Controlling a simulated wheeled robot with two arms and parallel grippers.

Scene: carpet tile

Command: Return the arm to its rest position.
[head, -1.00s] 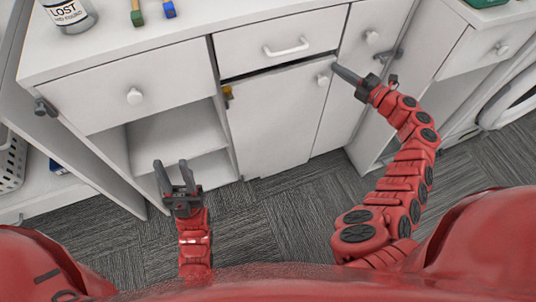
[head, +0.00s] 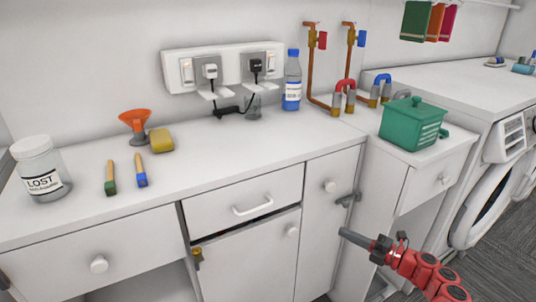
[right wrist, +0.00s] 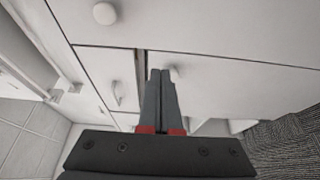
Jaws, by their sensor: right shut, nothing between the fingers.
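My right gripper (head: 356,239) is in front of the white cabinet, close to the narrow door (head: 326,225) and below its round knob. Its grey fingers are together with nothing between them. In the right wrist view the gripper (right wrist: 161,75) points at the white cabinet fronts, its fingertips near a round knob. Whether the fingertips touch the cabinet cannot be told. The right arm (head: 425,270) is red and segmented and comes in from the lower right. My left gripper is not in the head view.
The counter holds a LOST jar (head: 40,170), an orange funnel (head: 136,123), a yellow sponge (head: 161,140), two brushes, a bottle (head: 292,85) and a green box (head: 413,124). A drawer handle (head: 253,206) and a dark latch (head: 348,199) stick out near the arm. A washer (head: 487,200) stands right.

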